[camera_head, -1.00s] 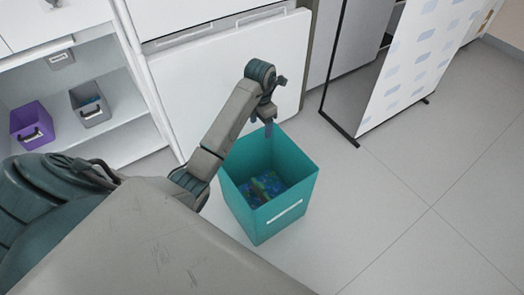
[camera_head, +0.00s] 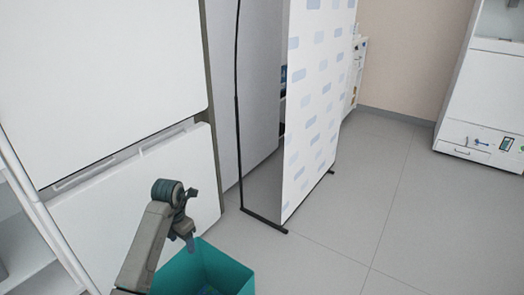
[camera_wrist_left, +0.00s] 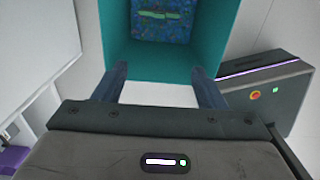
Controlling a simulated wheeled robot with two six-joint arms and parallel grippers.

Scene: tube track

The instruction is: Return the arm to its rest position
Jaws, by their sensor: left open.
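My left gripper (camera_head: 190,243) is at the end of the raised left arm, above the near-left rim of a teal bin (camera_head: 215,270). In the left wrist view the two fingers (camera_wrist_left: 160,85) are spread apart with nothing between them. The teal bin (camera_wrist_left: 120,45) lies beyond the fingertips, and a green item (camera_wrist_left: 158,15) on a blue patterned surface shows inside it. The bin's lower part is cut off in the head view. My right gripper is not in view.
A white cabinet (camera_head: 110,90) stands behind the arm. A patterned white panel (camera_head: 315,100) on a black base stands beyond the bin. A white unit (camera_head: 485,100) is at the far right. Grey floor (camera_head: 400,230) is clear on the right.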

